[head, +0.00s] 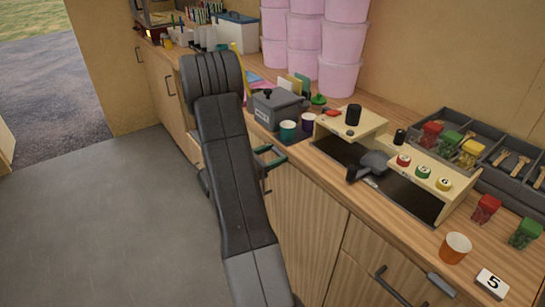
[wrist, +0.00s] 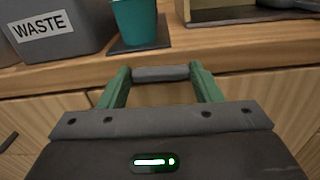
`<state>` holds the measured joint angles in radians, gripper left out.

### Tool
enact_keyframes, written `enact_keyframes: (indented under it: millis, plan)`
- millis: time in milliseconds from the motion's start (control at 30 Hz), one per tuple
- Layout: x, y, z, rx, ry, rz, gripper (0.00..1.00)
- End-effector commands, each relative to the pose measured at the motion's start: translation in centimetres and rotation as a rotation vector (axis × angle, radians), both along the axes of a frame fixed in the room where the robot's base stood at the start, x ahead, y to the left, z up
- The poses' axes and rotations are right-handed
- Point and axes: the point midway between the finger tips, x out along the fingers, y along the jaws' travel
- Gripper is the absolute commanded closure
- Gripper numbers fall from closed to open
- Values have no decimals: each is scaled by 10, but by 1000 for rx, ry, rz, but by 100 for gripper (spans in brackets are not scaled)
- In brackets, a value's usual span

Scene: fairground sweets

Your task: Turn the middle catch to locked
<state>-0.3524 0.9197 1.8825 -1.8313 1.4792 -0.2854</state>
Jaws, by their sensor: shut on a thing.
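My gripper (wrist: 160,75) has green fingers and is at the counter's front edge, below the grey waste bin. It also shows in the head view (head: 268,155), partly behind my arm. Its fingers are shut on the two ends of a grey bar-shaped catch (wrist: 160,74). The catch lies level, along the counter edge. Another grey catch (head: 441,285) sits on the counter edge at the lower right in the head view. No lock marking is visible, and I cannot tell from these views which catch in the row is the held one.
The waste bin (wrist: 48,30) and a teal cup (wrist: 134,20) stand just behind the catch. A purple cup (head: 308,122) and a wooden stand with numbered buttons (head: 424,172) are to the right. Cabinet doors with dark handles are below. The floor (head: 95,220) at left is clear.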

Motion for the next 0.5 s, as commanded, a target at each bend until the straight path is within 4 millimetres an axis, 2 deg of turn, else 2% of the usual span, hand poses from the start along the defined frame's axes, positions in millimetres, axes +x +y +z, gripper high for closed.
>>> enact_keyframes:
  millis: [500]
  plan:
    - [1, 1, -16, 230, -320, 0, 65]
